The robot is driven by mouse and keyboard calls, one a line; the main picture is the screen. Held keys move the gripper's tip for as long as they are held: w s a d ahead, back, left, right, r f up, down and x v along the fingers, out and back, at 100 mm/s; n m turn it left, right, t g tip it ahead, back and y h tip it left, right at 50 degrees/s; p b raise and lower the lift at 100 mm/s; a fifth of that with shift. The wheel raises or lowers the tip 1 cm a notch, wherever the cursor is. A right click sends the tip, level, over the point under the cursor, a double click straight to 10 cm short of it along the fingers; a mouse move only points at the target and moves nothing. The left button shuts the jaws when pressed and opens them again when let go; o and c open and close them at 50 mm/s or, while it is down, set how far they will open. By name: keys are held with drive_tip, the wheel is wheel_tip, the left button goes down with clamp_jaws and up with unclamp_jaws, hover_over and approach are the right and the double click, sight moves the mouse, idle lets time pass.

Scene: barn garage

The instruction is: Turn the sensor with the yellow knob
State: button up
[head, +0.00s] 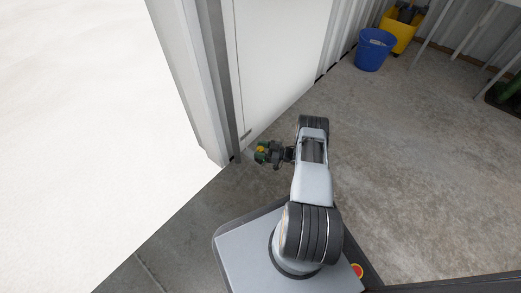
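My gripper (271,153) is in the middle of the head view, pointing left from the end of my arm. A small green thing with a yellow top (262,150), which looks like the sensor with its yellow knob, is right at the fingertips. It is too small to tell whether the fingers are closed around it or only beside it. Its lower side and the fingers' gap are hidden.
A white door panel (275,55) and its grey frame (215,80) stand just beyond the gripper. Bright open ground lies left. A blue bucket (374,52) and a yellow mop bucket (402,30) stand at the back right. The concrete floor (420,170) on the right is clear.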

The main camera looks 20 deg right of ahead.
drive_tip(key=shift+o, duration=0.3)
drive_tip(key=shift+s+d+r, duration=0.1)
drive_tip(key=shift+s+d, duration=0.15)
drive_tip(key=shift+d, duration=0.1)
drive_tip(key=p+v, duration=0.2)
drive_tip(key=v, duration=1.1)
drive_tip(key=shift+a, duration=0.1)
